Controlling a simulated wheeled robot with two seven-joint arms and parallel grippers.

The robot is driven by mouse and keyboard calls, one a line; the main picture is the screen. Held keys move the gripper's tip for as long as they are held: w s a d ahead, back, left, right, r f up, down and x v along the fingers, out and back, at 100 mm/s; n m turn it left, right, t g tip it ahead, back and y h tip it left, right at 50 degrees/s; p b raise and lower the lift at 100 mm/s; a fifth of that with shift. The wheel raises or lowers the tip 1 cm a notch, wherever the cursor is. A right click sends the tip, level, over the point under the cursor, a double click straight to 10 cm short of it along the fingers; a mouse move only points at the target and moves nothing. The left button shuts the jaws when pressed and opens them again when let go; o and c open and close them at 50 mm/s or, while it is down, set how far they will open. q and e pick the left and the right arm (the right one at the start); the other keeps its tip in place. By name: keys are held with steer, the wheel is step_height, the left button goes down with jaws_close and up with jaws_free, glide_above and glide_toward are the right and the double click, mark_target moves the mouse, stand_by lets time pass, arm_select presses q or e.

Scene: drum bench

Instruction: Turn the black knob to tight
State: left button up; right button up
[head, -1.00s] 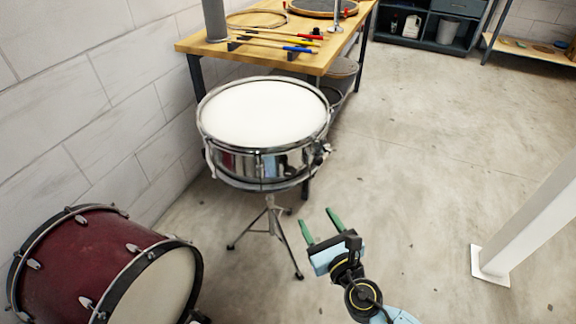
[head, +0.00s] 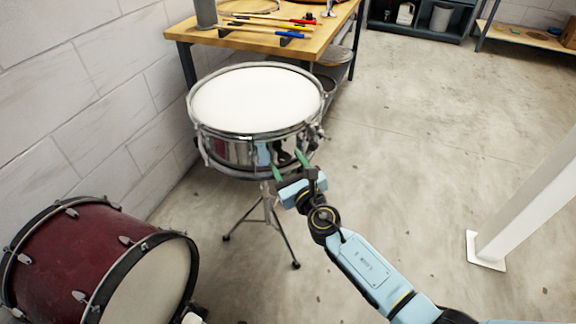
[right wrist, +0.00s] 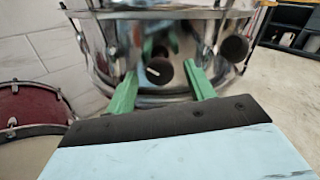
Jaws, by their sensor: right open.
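A chrome snare drum (head: 243,150) with a white head stands on a tripod stand. In the right wrist view, a round black knob (right wrist: 159,71) with a white mark sits low on its shell. A second dark round part (right wrist: 235,48) is farther right on the drum. My right gripper (head: 288,164) is open at the front of the drum, with green fingers pointing at the shell. In the right wrist view the fingers stand either side of the black knob; I cannot tell whether they touch it. My left gripper is not in view.
A wooden workbench (head: 330,32) with tools is behind the drum. A dark red bass drum (head: 95,262) lies at lower left, near the block wall. A white post (head: 520,200) stands at right. The concrete floor between is clear.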

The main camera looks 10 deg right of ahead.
steer(key=c, duration=1)
